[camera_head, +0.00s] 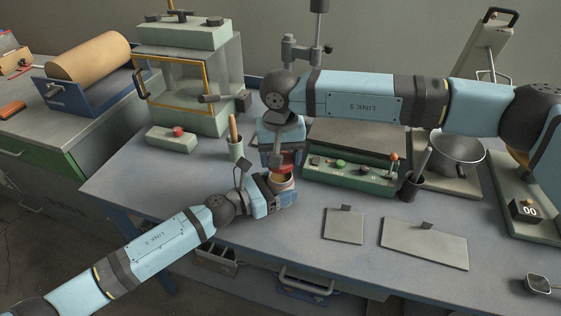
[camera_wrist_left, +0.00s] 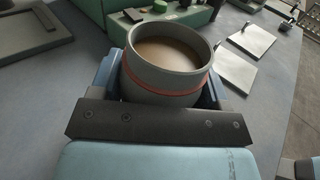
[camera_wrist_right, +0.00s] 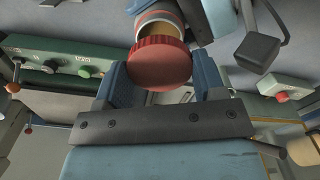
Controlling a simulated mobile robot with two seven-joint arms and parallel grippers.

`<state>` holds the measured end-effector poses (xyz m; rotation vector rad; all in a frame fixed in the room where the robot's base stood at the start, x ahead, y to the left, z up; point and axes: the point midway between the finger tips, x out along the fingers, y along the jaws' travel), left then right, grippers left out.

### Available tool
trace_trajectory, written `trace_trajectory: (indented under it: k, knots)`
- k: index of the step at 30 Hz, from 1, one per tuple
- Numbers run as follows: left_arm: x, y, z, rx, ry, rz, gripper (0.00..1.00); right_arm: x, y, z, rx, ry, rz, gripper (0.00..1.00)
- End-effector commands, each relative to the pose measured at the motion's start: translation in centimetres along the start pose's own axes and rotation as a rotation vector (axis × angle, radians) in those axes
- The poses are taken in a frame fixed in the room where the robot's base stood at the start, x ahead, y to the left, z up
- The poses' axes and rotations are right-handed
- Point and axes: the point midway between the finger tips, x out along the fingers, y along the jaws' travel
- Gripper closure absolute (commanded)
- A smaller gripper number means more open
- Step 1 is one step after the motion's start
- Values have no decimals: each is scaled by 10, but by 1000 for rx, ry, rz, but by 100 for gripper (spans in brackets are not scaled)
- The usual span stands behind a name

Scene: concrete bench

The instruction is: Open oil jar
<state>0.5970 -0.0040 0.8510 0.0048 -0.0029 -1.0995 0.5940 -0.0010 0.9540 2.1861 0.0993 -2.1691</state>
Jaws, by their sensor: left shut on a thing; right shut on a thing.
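The oil jar (camera_head: 283,184) is grey with a red band and stands upright at the bench's middle. In the left wrist view its mouth is open, with brown oil inside the jar (camera_wrist_left: 165,70). My left gripper (camera_head: 284,192) is shut around the jar's body from the left; its blue fingers show on both sides in the left wrist view. The red ribbed lid (camera_wrist_right: 160,62) is off the jar. My right gripper (camera_wrist_right: 165,82) is shut on the lid, pointing down from above; in the head view the lid (camera_head: 286,168) is just above the jar's mouth, partly hidden.
A green control box (camera_head: 350,178) stands close right of the jar. A cup with a wooden-handled tool (camera_head: 235,148) and a grey box with a red button (camera_head: 171,139) are to the left. Flat grey plates (camera_head: 424,243) lie at the front right. Bare bench shows between them.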

Motion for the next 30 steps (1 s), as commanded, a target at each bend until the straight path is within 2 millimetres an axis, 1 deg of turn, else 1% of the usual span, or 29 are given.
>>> trace_trajectory:
  k: [1,4,10,11,12,13,14,15,24,26,29,30]
  knots:
    - [0,0,-1,1,2,1,97,-8,0,-1,0,2,-1,65]
    - [0,0,-1,1,2,1,97,-16,0,0,1,0,0,65]
    - [0,0,-1,1,1,1,97,-18,0,0,1,-1,0,65]
    - [0,0,-1,1,1,1,28,-18,0,0,1,-1,0,65]
    - [0,0,-1,1,1,1,19,-18,0,0,1,-1,0,65]
    - [0,0,-1,0,1,1,12,-18,0,0,1,-1,0,65]
    - [0,0,-1,0,1,1,5,-17,0,0,1,-1,0,65]
    - [0,0,-1,0,1,1,1,-18,0,0,1,-1,0,65]
    - [-3,0,-1,0,1,1,1,-17,0,0,1,-1,0,65]
    - [-8,1,-1,0,1,1,1,-17,0,0,1,-1,0,65]
    - [-22,0,-1,-1,2,1,1,-17,0,0,1,-1,0,65]
    - [-30,0,-2,-1,3,1,1,-16,0,0,1,-1,0,65]
